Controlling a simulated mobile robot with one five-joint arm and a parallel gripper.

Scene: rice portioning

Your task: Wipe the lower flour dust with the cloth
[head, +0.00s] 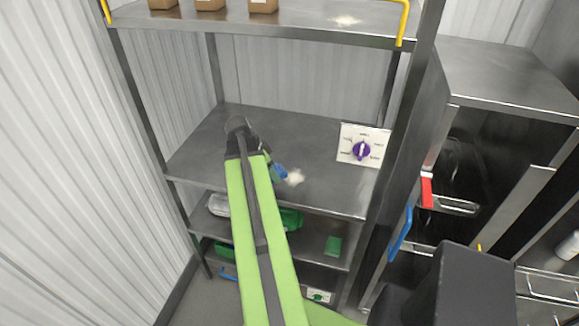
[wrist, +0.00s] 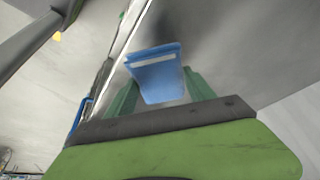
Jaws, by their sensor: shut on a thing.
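The blue cloth (head: 280,171) is in my gripper over the middle shelf in the head view. In the wrist view the cloth (wrist: 155,86), with a pale stripe, sits between the green fingers of my gripper (wrist: 160,88), which is shut on it. The lower flour dust (head: 295,177) is a pale patch on the middle shelf, just right of the cloth. I cannot tell whether the cloth touches the shelf. My arm hides part of the gripper in the head view. Another pale dust patch (head: 345,20) lies on the top shelf.
A white panel with a purple dial (head: 361,149) stands at the right of the middle shelf (head: 325,200). Several brown boxes (head: 263,5) stand on the top shelf. Green items (head: 333,246) lie on the shelf below. A rack post and steel cabinets (head: 515,75) bound the right.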

